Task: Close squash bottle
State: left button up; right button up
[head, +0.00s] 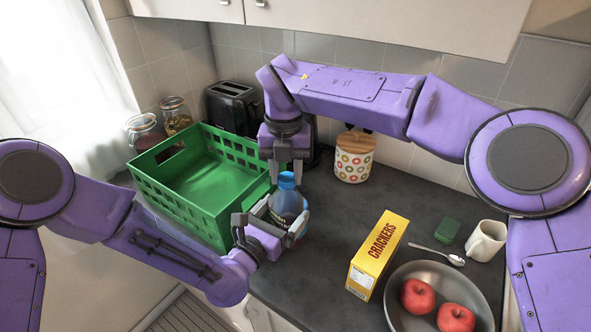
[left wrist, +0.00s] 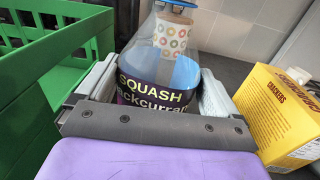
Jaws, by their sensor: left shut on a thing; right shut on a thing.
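The squash bottle (head: 289,204) stands upright on the dark counter beside the green crate, clear above with a dark label. In the left wrist view the bottle (left wrist: 155,88) shows its "SQUASH" label between the finger pads. My left gripper (head: 279,216) is shut around the bottle's body from the front. A blue cap (head: 287,179) is at the bottle's top. My right gripper (head: 288,168) points down from above and is shut on the cap. The cap sits at the neck, but I cannot tell how tightly it is seated.
The green crate (head: 158,204) stands close to the left of the bottle. A patterned jar (head: 353,164) with a wooden lid is behind. Counter between bottle and crackers is clear.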

jog(key=m, duration=0.5)
jog(key=shift+d+m, duration=0.15)
jog(key=shift+m, duration=0.25)
jog(key=shift+d+m, duration=0.1)
jog(key=shift+m, duration=1.1)
jog(key=o, duration=1.2)
jog(key=shift+c, duration=0.2)
jog(key=shift+r, duration=2.25)
jog(key=shift+c, duration=0.4)
